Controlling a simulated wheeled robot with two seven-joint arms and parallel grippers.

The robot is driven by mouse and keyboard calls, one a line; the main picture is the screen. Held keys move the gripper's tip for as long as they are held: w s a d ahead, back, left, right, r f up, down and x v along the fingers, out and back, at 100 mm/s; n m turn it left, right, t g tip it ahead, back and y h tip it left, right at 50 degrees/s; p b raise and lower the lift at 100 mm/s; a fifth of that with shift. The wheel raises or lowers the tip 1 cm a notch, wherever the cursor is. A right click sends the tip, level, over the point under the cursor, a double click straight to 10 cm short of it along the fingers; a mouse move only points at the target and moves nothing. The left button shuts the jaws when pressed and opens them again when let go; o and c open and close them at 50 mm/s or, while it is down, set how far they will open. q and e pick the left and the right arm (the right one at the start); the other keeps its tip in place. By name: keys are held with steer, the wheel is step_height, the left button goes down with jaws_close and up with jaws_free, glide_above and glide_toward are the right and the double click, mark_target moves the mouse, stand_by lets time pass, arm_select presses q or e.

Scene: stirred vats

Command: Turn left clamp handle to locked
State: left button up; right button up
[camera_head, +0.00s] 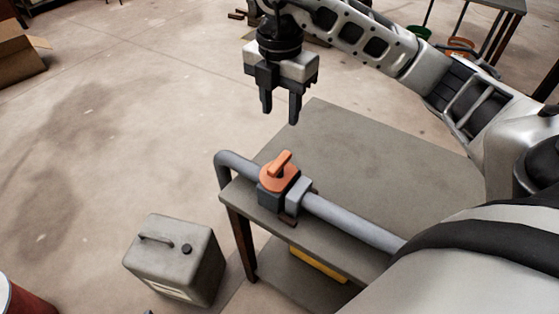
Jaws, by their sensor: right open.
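An orange clamp handle (282,163) sits on top of a dark grey clamp body (280,190) with an orange upper part. The clamp is around a grey pipe (345,220) that runs along the near edge of a table (390,155). The handle points up and to the right in the view. My right gripper (281,112) is open and empty, pointing down, above and beyond the handle and apart from it. My left gripper is not in view.
A grey canister (178,258) stands on the floor left of the table. A cardboard box (20,48) lies at the far left. A red container (20,300) shows at the lower left corner. The tabletop behind the pipe is clear.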

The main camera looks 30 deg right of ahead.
mark_target(280, 161)
step_height(280, 161, down, 15)
stand_by(0.3)
jaws_close()
